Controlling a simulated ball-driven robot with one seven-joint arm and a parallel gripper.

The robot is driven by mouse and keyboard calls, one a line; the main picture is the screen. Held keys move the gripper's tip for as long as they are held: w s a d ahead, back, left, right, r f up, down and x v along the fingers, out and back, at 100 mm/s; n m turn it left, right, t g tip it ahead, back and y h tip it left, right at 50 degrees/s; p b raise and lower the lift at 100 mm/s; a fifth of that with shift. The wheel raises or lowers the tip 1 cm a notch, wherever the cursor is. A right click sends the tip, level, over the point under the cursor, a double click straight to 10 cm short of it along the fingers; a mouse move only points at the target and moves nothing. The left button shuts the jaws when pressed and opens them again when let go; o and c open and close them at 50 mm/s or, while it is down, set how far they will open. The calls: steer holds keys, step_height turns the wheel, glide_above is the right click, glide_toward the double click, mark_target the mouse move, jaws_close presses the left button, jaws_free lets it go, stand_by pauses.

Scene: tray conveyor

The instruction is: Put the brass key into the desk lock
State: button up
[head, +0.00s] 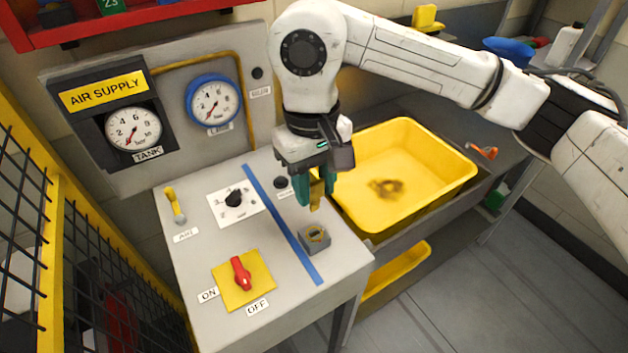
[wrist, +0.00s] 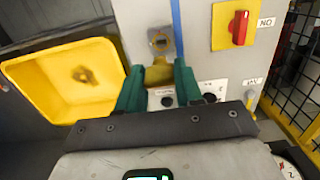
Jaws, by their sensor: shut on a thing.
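The brass key (head: 316,193) is held between the green fingers of my gripper (head: 315,186), which is shut on it. In the wrist view the key (wrist: 158,75) shows between the fingertips, its yellow head toward the lock. The key is above the desk and apart from the lock. The key's lower end is hard to make out.
A red switch (head: 241,272) on a yellow plate and a black knob (head: 235,198) are on the desk (head: 195,255) left of the blue stripe. A yellow bin (head: 440,200) stands to the right. Gauges (head: 213,103) are on the back panel. A mesh fence (head: 60,220) is at left.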

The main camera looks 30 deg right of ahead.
mark_target(314, 210)
steer(key=shift+f+b, duration=0.15)
steer(key=shift+b, duration=0.5)
step_height(314, 210, down, 6)
steer(key=b, duration=0.5)
steer(key=shift+r, duration=0.25)
steer(key=shift+b, duration=1.25)
stand_by(1.0)
steer(key=shift+f+b, duration=1.8)
steer(key=o, duration=1.2)
steer(key=shift+r, duration=0.1)
steer(key=r, duration=1)
steer(key=shift+w+r, duration=0.25)
steer(key=shift+r, duration=0.15)
